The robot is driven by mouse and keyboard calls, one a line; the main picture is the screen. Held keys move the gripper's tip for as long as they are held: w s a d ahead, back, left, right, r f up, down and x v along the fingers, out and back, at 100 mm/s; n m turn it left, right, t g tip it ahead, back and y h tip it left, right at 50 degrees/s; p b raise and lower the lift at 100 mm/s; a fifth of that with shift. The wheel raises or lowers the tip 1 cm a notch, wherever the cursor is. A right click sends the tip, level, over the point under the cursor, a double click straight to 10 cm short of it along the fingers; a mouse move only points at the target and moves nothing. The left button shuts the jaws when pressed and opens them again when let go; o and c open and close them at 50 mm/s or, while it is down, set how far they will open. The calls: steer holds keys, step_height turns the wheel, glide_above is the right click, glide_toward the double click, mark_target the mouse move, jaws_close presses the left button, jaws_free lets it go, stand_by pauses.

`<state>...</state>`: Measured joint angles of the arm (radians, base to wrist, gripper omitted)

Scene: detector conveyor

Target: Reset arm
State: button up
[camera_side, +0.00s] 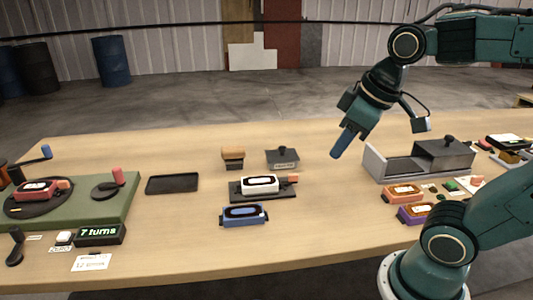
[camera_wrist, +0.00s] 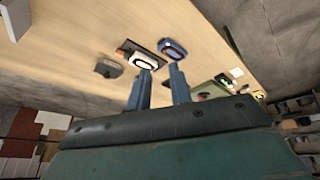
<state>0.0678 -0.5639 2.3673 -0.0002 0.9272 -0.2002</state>
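My gripper (camera_side: 342,144) hangs above the table, to the left of the grey metal box, with its blue fingers pointing down and slightly left. In the wrist view its two fingers (camera_wrist: 160,86) stand apart with a clear gap and nothing between them. A white detector (camera_side: 260,184) lies on a dark tray at mid-table and also shows beyond the fingers in the wrist view (camera_wrist: 143,59). A blue detector (camera_side: 244,215) lies in front of it and also shows in the wrist view (camera_wrist: 173,50). The gripper touches neither.
The grey box (camera_side: 375,163) with its knobbed lid stands right, with orange (camera_side: 404,195) and purple (camera_side: 414,215) detectors in front. Left is a green turntable base (camera_side: 110,200) with a red detector (camera_side: 36,191) and a "7 turns" display (camera_side: 100,234). An empty black tray (camera_side: 172,184) lies between.

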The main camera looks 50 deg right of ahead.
steer(key=shift+m+t, duration=0.4)
steer(key=shift+m, duration=0.4)
steer(key=s, duration=0.1)
steer(key=s+a+f, duration=0.1)
steer(key=s, duration=0.2)
steer(key=shift+a+f, duration=0.2)
steer(key=shift+a, duration=0.05)
